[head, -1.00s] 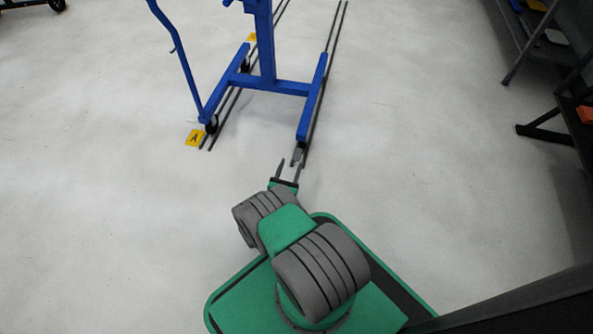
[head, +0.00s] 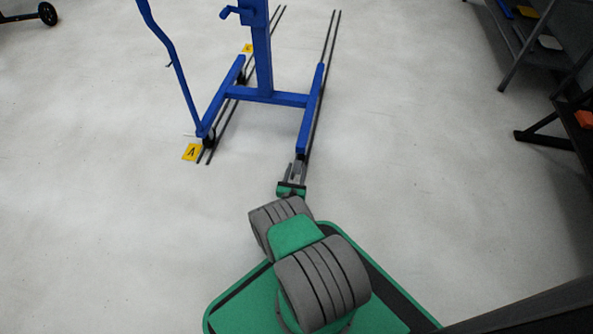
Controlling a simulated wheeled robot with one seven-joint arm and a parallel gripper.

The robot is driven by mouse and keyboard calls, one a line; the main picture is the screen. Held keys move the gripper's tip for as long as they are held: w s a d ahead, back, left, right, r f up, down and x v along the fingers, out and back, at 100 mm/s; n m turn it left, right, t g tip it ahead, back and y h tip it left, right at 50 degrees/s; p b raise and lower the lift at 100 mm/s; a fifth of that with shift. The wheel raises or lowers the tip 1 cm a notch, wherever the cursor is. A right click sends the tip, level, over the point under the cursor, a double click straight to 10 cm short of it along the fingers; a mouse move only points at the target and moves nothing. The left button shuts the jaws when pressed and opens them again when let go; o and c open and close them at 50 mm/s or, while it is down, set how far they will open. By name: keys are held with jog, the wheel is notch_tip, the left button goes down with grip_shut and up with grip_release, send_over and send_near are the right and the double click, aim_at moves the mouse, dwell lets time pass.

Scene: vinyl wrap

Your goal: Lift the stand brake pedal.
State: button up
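The blue stand (head: 268,96) stands upright on the floor in the upper middle of the head view. Its right leg (head: 311,110) reaches toward me. A small grey brake pedal (head: 300,158) sits at the near end of this leg, by the wheel. My gripper (head: 296,167) is low at this end, with its green palm toward me and its grey fingers pointing at the pedal. The fingers look apart, with the pedal at or between their tips. Whether they touch it is too small to tell.
Dark parallel rails (head: 324,75) run along the floor under the stand. Yellow floor markers, one lettered A (head: 192,152), lie by the left rails. Dark shelving (head: 570,110) stands at the right. The floor around the stand is otherwise clear.

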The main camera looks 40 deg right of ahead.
grip_shut()
jog(key=shift+r, duration=0.1)
dwell(0.3)
jog(key=r+g+y+p, duration=0.1)
jog(key=p, duration=0.2)
jog(key=shift+r, duration=0.15)
jog(key=shift+s+r+g+y+p, duration=0.1)
jog(key=shift+r+g+y+p, duration=0.1)
jog(key=shift+g+y+p, duration=0.35)
jog(key=shift+r+g+y+p, duration=0.2)
jog(key=shift+g+y+p, duration=0.25)
jog(key=shift+y, duration=0.2)
jog(key=shift+r+g+y, duration=0.15)
jog(key=shift+g+y, duration=0.15)
jog(key=shift+y, duration=0.4)
jog(key=shift+o, duration=1.2)
grip_release()
jog(key=shift+p, duration=0.35)
